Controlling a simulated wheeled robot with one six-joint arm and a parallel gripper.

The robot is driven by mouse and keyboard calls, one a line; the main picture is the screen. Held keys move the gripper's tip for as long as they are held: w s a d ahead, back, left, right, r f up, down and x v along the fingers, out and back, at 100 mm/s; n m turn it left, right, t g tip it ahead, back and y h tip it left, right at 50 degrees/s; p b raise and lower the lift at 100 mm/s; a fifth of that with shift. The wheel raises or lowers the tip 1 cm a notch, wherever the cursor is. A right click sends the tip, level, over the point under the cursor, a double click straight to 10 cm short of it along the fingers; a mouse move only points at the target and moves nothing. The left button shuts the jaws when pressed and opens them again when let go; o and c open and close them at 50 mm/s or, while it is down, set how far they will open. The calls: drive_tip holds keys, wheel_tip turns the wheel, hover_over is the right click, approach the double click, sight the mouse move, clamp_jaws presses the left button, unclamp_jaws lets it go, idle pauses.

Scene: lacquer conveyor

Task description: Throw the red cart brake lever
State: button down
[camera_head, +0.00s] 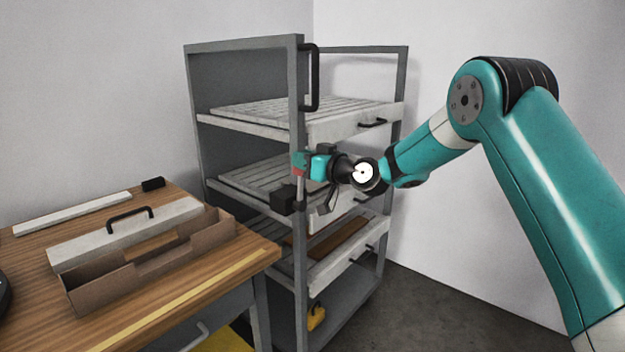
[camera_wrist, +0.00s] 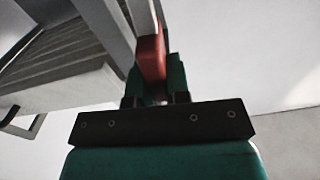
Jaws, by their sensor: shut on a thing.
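The red brake lever (camera_wrist: 151,56) shows in the wrist view between the two teal fingers of my gripper (camera_wrist: 155,85). My gripper is shut on its red end. In the head view my gripper (camera_head: 300,165) is at the front post of the grey cart (camera_head: 299,80), around mid-height. Only a small patch of the red lever (camera_head: 298,172) shows there, mostly hidden by my gripper. A grey rod runs down from it to a black block (camera_head: 284,200) on the post. The exact tilt of the lever is hard to tell.
The cart holds several pale trays with black handles, and a black grab handle (camera_head: 313,77) stands on its post above my gripper. A wooden table (camera_head: 170,310) with an open cardboard box (camera_head: 105,290) stands at the left. Grey floor (camera_head: 420,310) is clear at the right.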

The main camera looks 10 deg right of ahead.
drive_tip(key=s+a+f+n+b, duration=0.2)
drive_tip(key=s+a+n+b, duration=0.3)
drive_tip(key=b, duration=1)
drive_tip(key=a+n, duration=0.1)
drive_tip(key=n, duration=0.2)
drive_tip(key=shift+a+f, duration=0.2)
drive_tip(key=shift+a, duration=0.15)
drive_tip(key=c, duration=1.1)
unclamp_jaws()
drive_tip(key=b+v, duration=0.2)
drive_tip(key=v, duration=1.5)
drive_tip(key=shift+s+d+r, duration=0.1)
drive_tip(key=shift+s, duration=0.05)
